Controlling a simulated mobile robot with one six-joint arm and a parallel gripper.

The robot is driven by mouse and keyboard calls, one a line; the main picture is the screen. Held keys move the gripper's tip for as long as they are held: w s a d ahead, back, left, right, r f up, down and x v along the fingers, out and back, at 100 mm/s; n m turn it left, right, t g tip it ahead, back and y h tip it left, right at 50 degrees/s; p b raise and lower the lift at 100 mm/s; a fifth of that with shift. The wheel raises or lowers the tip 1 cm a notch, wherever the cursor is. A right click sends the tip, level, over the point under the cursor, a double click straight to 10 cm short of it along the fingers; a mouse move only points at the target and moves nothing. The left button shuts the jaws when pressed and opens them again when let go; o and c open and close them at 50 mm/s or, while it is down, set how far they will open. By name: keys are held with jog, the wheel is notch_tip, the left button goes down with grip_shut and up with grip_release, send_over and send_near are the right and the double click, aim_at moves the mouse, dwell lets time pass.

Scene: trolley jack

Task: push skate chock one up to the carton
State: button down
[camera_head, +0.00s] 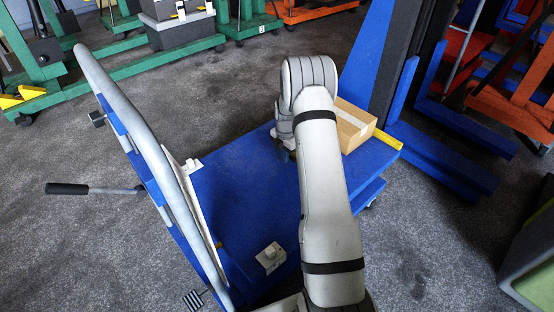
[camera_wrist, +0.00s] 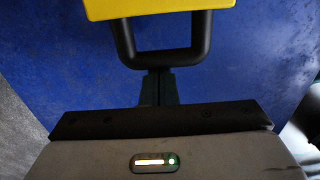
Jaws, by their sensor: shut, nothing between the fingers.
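The carton (camera_head: 355,125), a brown box with pale tape, sits on the blue platform (camera_head: 240,180) in the head view, partly hidden by my arm. In the wrist view a yellow block with a black loop handle (camera_wrist: 190,57) stands over the blue surface; I take it to be the skate chock (camera_wrist: 160,9). My gripper (camera_wrist: 158,75) is shut and empty, its fingertips right at the handle's near bar. I cannot tell whether they touch. The carton is not in the wrist view, and the chock cannot be made out in the head view.
A yellow strip (camera_head: 388,138) lies by the carton at the platform edge. A small pale block (camera_head: 270,257) sits on the near part. A grey curved bar (camera_head: 145,150) runs along the left side. A blue upright (camera_head: 370,60) stands behind the carton.

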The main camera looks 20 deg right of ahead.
dwell(0.3)
jog(key=a, duration=0.1)
jog(key=s+a, duration=0.1)
jog(key=a+r, duration=0.1)
jog(key=a, duration=0.1)
jog(key=shift+s+p, duration=0.25)
jog(key=shift+p, duration=0.1)
jog(key=s+a+r+m+p, duration=0.15)
jog(key=r+p, duration=0.25)
jog(key=r, duration=0.7)
jog(key=s+a+r+m+p, duration=0.1)
jog(key=s+r+m+p, duration=0.15)
jog(key=r, duration=0.85)
jog(key=s+a+r+m+t+p, duration=0.1)
jog(key=s+a+r+m+p, duration=0.25)
jog(key=r, duration=0.55)
jog(key=s+a+r+m+p, duration=0.1)
jog(key=s+r+m+p, duration=0.25)
jog(key=s+r, duration=0.35)
jog(key=s+a+r+m+p, duration=0.2)
jog(key=s+r+m+p, duration=0.3)
jog(key=s+r, duration=0.3)
jog(key=s+a+r+m+t+p, duration=0.1)
jog(key=s+a+r+m+p, duration=0.2)
jog(key=s+r+m+p, duration=0.3)
jog(key=s+r, duration=0.2)
jog(key=s, duration=0.3)
jog(key=shift+s+a+r+t+p, duration=0.2)
jog(key=shift+s+r+t+p, duration=0.1)
jog(key=shift+s+r+p, duration=0.1)
